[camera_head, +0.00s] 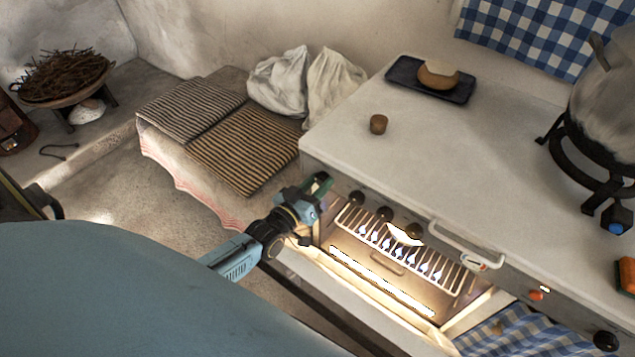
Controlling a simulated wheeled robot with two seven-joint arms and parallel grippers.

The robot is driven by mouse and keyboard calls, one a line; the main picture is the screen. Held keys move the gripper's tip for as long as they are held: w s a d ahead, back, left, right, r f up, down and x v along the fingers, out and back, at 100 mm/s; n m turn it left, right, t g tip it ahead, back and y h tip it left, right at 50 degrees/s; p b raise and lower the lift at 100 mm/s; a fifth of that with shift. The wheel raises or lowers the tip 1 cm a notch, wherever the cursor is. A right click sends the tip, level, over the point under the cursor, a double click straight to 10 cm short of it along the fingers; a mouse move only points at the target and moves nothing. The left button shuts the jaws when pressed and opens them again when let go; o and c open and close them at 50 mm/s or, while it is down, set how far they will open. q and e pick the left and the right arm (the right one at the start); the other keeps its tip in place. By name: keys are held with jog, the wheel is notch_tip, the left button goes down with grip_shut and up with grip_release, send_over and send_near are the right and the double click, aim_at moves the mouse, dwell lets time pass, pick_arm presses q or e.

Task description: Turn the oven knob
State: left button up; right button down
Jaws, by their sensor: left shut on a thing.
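The oven (385,262) is in the front of the white stove, its inside lit with a row of small flames under a wire rack. Dark round knobs sit along the panel above it: one on the left (357,198), one in the middle (385,214) and one on the right (415,231). My left gripper (318,187) is at the left end of this panel, left of these knobs. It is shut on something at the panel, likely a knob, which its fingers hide. My right gripper is not in view.
A large pot (605,95) stands on a black burner at right. A bench with striped cushions (240,150) is at left.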

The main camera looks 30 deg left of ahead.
pick_arm(q)
jog(key=shift+n, duration=0.6)
jog(key=o, duration=1)
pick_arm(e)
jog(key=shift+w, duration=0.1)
pick_arm(q)
jog(key=shift+s, duration=0.55)
jog(key=s, duration=0.4)
jog(key=s+p, duration=0.1)
jog(key=s, duration=0.3)
jog(key=s+a, duration=0.1)
jog(key=s, duration=0.3)
jog(key=shift+s+p, duration=0.15)
jog(key=shift+p, duration=0.15)
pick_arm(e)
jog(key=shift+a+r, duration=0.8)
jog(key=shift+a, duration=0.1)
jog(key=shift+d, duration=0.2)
